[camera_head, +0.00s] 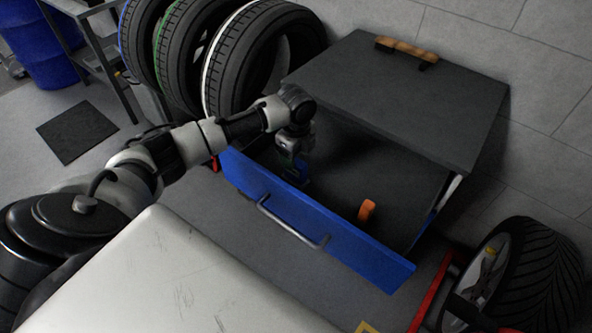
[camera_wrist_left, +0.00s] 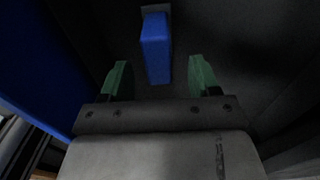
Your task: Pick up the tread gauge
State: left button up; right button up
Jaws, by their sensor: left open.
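The open blue-fronted drawer (camera_head: 290,225) holds a small blue block-like object with a grey end, which looks like the tread gauge (camera_wrist_left: 156,48). In the wrist view it lies between and just beyond the green fingertips of my left gripper (camera_wrist_left: 159,75), with a gap on either side. In the head view my left gripper (camera_head: 292,163) reaches down into the left part of the drawer, open and empty. The gauge is mostly hidden by the gripper there. My right gripper is not in view.
A small orange object (camera_head: 367,210) lies in the drawer near its front. The dark cabinet top (camera_head: 400,95) overhangs the back of the drawer and carries a wooden-handled tool (camera_head: 406,48). Tyres (camera_head: 255,62) stand behind on the left. A wheel (camera_head: 525,275) is at lower right.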

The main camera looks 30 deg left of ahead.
aim_at(296, 171)
pick_arm(q)
notch_tip(296, 171, down, 4)
jog(key=shift+s+f, duration=0.15)
jog(key=shift+f, duration=0.5)
jog(key=c, duration=1)
jog(key=shift+c, duration=0.2)
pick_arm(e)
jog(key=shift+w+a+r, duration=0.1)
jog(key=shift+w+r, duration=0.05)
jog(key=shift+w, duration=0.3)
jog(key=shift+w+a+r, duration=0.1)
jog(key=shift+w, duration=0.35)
pick_arm(q)
jog(key=shift+r, duration=0.15)
